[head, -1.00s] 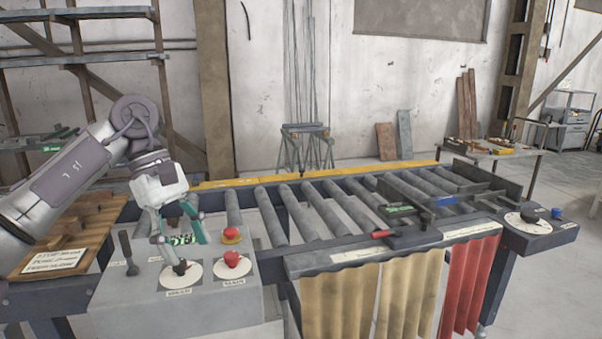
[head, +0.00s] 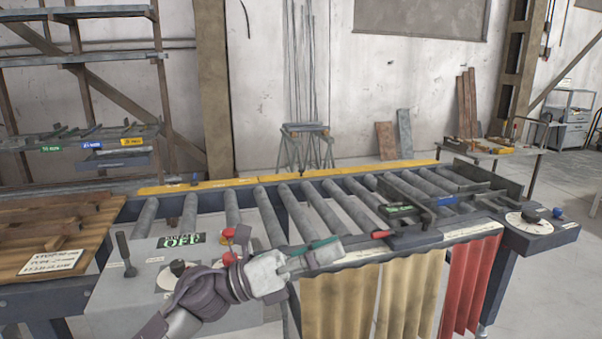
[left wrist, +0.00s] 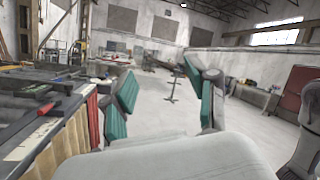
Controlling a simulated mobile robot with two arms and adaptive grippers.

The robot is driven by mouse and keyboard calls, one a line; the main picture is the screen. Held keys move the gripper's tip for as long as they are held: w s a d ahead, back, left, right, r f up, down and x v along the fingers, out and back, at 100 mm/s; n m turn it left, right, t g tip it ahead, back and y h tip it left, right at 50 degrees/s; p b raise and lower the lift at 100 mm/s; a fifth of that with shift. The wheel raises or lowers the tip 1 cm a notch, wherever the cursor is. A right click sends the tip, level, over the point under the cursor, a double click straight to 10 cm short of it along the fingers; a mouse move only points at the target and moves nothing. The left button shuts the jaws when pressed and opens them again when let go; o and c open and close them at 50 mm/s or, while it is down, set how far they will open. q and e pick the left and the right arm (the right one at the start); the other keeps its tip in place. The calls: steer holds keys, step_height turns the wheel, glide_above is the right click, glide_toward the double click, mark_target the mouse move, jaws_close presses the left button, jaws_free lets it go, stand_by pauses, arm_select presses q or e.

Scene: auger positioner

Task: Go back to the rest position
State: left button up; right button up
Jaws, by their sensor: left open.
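My left gripper (head: 318,250) is in front of the roller table, low in the head view, pointing right. In the left wrist view my left gripper (left wrist: 162,104) has its green-padded fingers spread apart with nothing between them. The grey control box (head: 120,295) stands behind and left of it, with a black knob (head: 178,268), a red button (head: 228,233) and an OFF sign (head: 180,241). The arm hides part of the box and its right-hand dial. My right gripper is not seen.
The roller table (head: 310,205) runs across behind the gripper, with a red-handled clamp (head: 382,234) on its front. Tan and red curtains (head: 405,295) hang below. A wooden board (head: 60,235) lies at left. The left wrist view shows open floor (left wrist: 165,115) ahead.

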arm_select(q)
steer(key=w+a+f+n+t+y, duration=0.2)
steer(key=a+f+n+t+y, duration=0.55)
steer(key=n, duration=0.65)
steer(key=w+a+f+n+t+y, duration=0.2)
steer(key=a+f+n+t+y, duration=0.3)
steer(key=n+t, duration=0.7)
steer(key=s+a+f+n+g+y, duration=0.3)
steer(key=a+f+n+g+y, duration=0.1)
steer(key=f+n, duration=0.2)
steer(key=s+a+f+n+g+y, duration=0.3)
steer(key=s+f+n+g+y, duration=0.1)
steer(key=f+n, duration=0.25)
steer(key=s+a+f+n+g, duration=0.2)
steer(key=s+f+g, duration=0.25)
steer(key=s, duration=0.35)
steer(key=s+a+f+n+g+y, duration=0.1)
steer(key=s+f+n+g, duration=0.15)
steer(key=s+f, duration=0.4)
steer(key=s+a+f+n+g, duration=0.2)
steer(key=s+f+g, duration=0.15)
steer(key=s, duration=0.55)
step_height(320, 180, down, 23)
steer(key=g, duration=0.1)
steer(key=s+a+f+g, duration=0.1)
steer(key=s+a+f, duration=0.2)
steer(key=s+f, duration=1.4)
steer(key=shift+s+f+g, duration=0.25)
steer(key=shift+f+g, duration=0.05)
steer(key=shift+f, duration=0.4)
